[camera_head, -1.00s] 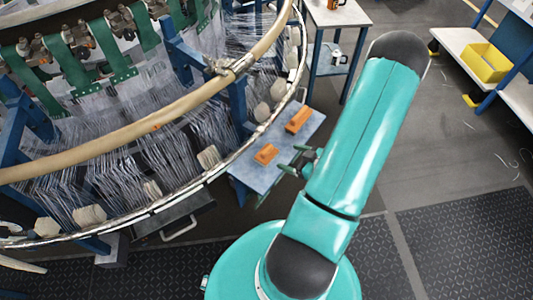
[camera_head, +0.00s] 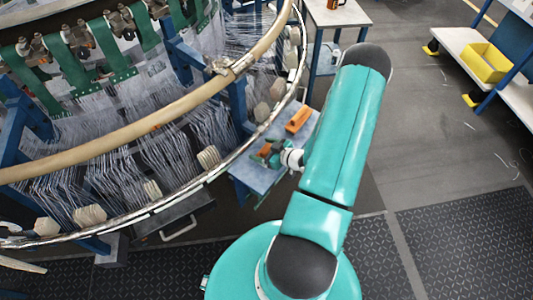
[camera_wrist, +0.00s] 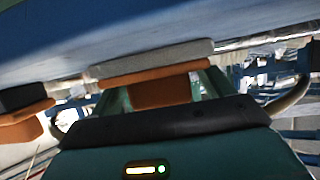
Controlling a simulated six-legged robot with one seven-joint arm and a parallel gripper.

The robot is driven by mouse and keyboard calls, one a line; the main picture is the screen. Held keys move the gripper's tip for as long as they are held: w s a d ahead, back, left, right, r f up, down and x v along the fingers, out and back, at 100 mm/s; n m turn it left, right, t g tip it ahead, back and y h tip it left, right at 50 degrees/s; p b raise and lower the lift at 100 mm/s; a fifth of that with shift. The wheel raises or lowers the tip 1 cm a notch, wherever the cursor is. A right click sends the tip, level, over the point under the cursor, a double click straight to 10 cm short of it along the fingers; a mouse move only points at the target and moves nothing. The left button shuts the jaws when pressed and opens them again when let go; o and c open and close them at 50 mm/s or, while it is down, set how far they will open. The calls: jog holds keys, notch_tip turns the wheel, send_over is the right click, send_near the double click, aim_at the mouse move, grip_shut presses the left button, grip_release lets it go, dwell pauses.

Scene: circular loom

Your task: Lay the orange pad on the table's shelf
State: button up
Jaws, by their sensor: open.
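A small orange pad (camera_head: 264,150) lies on the blue-grey bench top (camera_head: 248,176) beside the loom, partly hidden by my gripper. My gripper (camera_head: 270,153) is open at the pad, low over the bench. In the wrist view, an orange block with a grey layer (camera_wrist: 155,75) shows between the two green fingers of my gripper (camera_wrist: 162,88). Whether the fingers touch it cannot be told. A table with a lower shelf (camera_head: 326,65) stands at the back, its shelf partly hidden by my arm.
A second, larger orange piece (camera_head: 298,118) lies on the same bench. In the wrist view, an orange and black piece (camera_wrist: 28,115) sits at the left. The round loom rim (camera_head: 225,165) passes close to the bench. A yellow bin (camera_head: 487,63) stands on a right-hand shelf.

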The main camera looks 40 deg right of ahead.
jog(key=shift+w, duration=0.2)
jog(key=shift+c, duration=0.4)
jog(key=c, duration=0.6)
